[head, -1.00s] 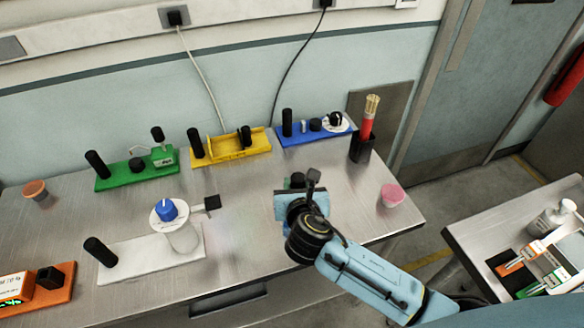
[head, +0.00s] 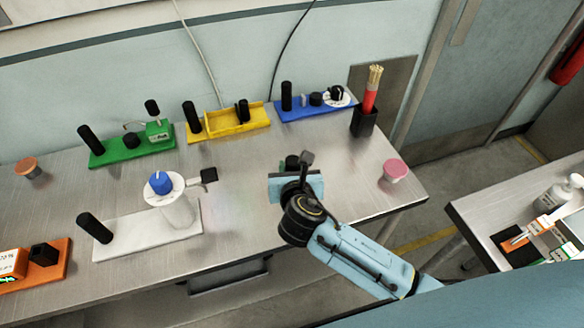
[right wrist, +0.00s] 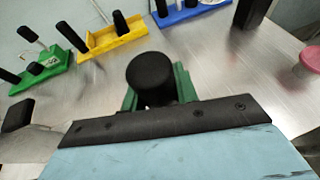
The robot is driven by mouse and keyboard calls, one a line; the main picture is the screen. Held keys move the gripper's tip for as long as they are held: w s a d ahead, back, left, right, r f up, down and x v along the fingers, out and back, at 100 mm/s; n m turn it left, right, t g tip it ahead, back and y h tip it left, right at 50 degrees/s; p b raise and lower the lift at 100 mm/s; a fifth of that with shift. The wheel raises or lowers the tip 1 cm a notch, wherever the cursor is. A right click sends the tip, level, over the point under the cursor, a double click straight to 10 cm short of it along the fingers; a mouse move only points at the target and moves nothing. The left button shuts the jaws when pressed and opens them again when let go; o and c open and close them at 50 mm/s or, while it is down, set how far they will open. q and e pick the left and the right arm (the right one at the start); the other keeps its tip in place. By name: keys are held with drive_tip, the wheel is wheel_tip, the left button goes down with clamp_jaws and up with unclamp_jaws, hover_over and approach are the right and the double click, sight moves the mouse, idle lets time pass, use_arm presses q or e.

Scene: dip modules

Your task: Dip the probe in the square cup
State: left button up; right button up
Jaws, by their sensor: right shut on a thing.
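My right gripper (head: 295,180) is over the middle right of the steel bench, shut on a black cylindrical handle. In the right wrist view the handle (right wrist: 151,78) shows nearly end-on, with green parts on both sides; its lower end is hidden. I cannot tell for sure that it is the probe. A small black square cup (head: 43,254) stands on an orange base at the far left, well away from the gripper. Another black square cup (head: 364,122) at the back right holds red sticks with pale tips. My left gripper is not in view.
A white base (head: 145,237) with a blue knob and black post stands left of my gripper. Green (head: 130,148), yellow (head: 228,121) and blue (head: 315,107) modules line the back. A pink cup (head: 395,170) sits right.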

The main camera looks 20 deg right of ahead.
drive_tip(key=shift+f+b, duration=0.55)
drive_tip(key=shift+f, duration=0.2)
drive_tip(key=shift+f+b, duration=1.2)
drive_tip(key=shift+f, duration=1.2)
drive_tip(key=shift+r+p, duration=3.8)
drive_tip(key=shift+p, duration=0.8)
